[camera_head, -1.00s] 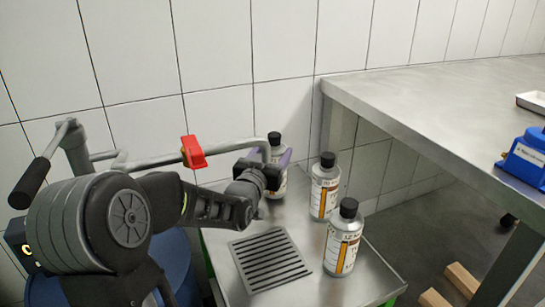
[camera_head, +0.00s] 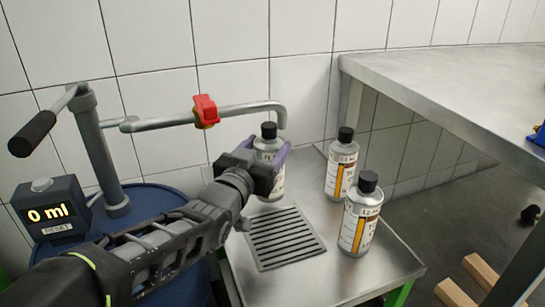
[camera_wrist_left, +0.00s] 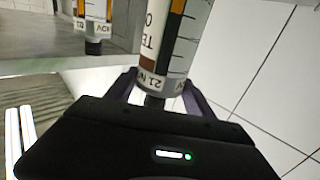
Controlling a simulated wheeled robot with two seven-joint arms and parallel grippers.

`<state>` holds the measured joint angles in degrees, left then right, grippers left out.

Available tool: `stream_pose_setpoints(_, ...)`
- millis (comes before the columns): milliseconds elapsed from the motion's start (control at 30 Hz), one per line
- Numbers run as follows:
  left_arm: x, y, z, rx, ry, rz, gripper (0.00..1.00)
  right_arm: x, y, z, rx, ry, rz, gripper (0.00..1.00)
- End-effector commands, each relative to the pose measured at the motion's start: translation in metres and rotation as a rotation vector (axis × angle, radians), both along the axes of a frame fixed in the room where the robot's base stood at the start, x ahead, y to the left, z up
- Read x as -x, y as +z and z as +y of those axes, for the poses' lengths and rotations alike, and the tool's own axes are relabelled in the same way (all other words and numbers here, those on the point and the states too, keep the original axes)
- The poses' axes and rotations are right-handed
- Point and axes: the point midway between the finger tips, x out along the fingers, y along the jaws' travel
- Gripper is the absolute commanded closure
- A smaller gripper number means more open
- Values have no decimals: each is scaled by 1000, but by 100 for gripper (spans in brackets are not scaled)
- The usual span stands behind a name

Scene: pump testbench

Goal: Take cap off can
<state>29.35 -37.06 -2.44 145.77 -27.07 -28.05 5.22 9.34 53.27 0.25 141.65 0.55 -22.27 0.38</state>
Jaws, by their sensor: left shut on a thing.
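Three silver cans with black caps and white-and-orange labels are on the metal tray (camera_head: 300,278). My left gripper (camera_head: 267,150), with purple fingers, is shut on the back left can (camera_head: 267,187), one finger on each side of its body. That can is upright, and its black cap (camera_head: 268,130) is on, above the fingers. In the left wrist view the held can (camera_wrist_left: 165,48) appears upside down between the fingers. The middle can (camera_head: 341,172) and the front can (camera_head: 358,222) stand to the right with caps on. My right gripper is not in view.
A grey pipe with a red valve handle (camera_head: 205,110) ends close above the held can. A drain grate (camera_head: 285,238) lies in front. A blue drum (camera_head: 150,205) with a display box (camera_head: 50,208) stands left, a steel table (camera_head: 450,85) right.

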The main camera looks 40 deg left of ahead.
Motion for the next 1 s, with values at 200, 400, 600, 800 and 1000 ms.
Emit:
stream_pose_setpoints(200, 27, -1, -10, -1, -1, -7, 100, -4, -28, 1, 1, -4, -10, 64)
stream_pose_setpoints(400, 38, 1, -13, 1, 1, -4, 100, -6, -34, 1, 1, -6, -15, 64)
stream_pose_setpoints(600, 39, 2, -14, 2, 1, -1, 100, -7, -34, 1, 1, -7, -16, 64)
stream_pose_setpoints(800, 39, 2, -14, 2, 1, -1, 100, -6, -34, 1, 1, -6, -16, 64)
stream_pose_setpoints(1000, 39, 2, -14, 2, 1, -1, 100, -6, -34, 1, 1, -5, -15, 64)
